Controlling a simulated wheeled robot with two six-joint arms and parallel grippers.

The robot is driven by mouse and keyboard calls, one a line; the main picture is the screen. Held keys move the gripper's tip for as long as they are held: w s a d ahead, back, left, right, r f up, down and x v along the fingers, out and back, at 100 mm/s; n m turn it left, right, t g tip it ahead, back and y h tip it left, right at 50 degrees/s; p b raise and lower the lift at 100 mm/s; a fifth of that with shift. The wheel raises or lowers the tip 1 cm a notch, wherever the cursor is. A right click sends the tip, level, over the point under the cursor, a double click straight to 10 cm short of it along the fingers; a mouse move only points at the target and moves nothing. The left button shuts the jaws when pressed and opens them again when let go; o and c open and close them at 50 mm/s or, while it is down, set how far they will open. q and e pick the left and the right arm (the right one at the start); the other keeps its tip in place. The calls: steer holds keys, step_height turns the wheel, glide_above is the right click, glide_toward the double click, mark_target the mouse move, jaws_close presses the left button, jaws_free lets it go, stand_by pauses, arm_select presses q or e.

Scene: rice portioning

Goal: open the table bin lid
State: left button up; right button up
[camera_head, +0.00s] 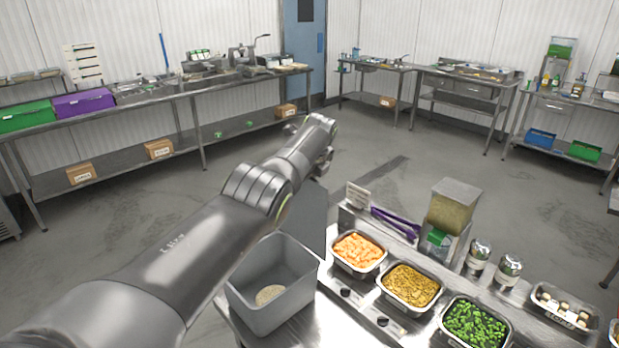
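A grey open-topped bin (240,297) stands on the steel counter at the bottom centre, with a small pale mound (270,295) inside that looks like rice. A flat grey panel (310,220) stands upright just behind the bin, partly covered by my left arm. It looks like a raised lid, but I cannot tell whether it is joined to the bin. My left arm reaches in from the left and passes above the bin and panel. My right gripper is not in view.
Right of the bin are trays of orange pieces (359,252), brown food (410,287) and green peas (475,322). Behind them stand purple tongs (395,222), a clear lidded container (450,208) and two shakers. The floor beyond is open.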

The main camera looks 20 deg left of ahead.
arm_select(q)
steer(key=shift+r, duration=0.1)
steer(key=shift+s+d+r, duration=0.1)
steer(key=shift+d+r, duration=0.1)
steer(key=shift+r, duration=0.25)
steer(key=shift+b+v, duration=0.3)
steer(key=shift+v, duration=0.55)
steer(key=b+v, duration=0.5)
steer(key=v, duration=0.9)
steer(key=shift+r+b, duration=0.25)
steer(key=shift+b, duration=0.05)
steer(key=shift+s+f, duration=0.1)
